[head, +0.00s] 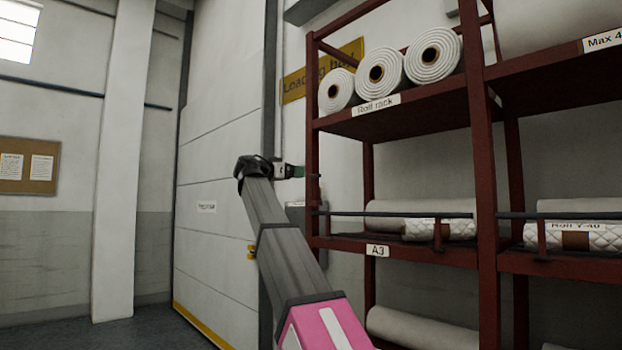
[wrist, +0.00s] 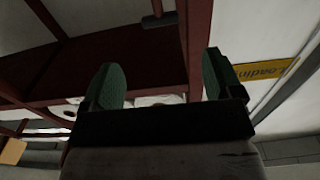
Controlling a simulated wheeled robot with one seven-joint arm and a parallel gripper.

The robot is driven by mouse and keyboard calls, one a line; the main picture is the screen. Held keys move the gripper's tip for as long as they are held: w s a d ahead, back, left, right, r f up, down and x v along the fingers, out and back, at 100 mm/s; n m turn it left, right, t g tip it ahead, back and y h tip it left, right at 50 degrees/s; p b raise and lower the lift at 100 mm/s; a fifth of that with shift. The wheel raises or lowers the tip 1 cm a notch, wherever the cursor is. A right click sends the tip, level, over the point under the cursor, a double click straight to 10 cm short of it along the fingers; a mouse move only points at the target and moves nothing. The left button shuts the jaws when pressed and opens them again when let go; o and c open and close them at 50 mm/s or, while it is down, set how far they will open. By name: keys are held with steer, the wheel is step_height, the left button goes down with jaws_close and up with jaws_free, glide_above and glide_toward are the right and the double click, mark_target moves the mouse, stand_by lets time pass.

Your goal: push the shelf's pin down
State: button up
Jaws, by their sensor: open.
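The dark red shelf rack (head: 484,180) stands on the right in the head view. My gripper (head: 303,172) is at its front left post, beside it and a little above the bar of the A3 shelf (head: 377,251). In the wrist view my gripper (wrist: 163,82) is open, with its green-padded fingers apart and nothing held between them. The post (wrist: 196,40) shows beyond the fingers. A short dark piece (wrist: 160,19) juts from the post there, possibly the pin; I cannot tell for sure. In the head view the pin is not clearly distinguishable.
A dark bar (head: 400,214) runs along the front of the A3 shelf, with wadding rolls behind it. Several white rolls (head: 434,56) lie on the upper shelf. A large door (head: 222,170) is left of the rack. The floor (head: 150,322) at left looks clear.

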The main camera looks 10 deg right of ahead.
steer(key=x, duration=1)
steer(key=shift+w+d, duration=0.25)
steer(key=shift+d, duration=0.05)
steer(key=c, duration=1.3)
steer(key=shift+s+f, duration=0.1)
steer(key=shift+f, duration=2.5)
steer(key=o, duration=1.3)
glide_toward(313, 176)
steer(key=f, duration=0.5)
steer(key=shift+s+a, duration=0.3)
steer(key=shift+a, duration=0.05)
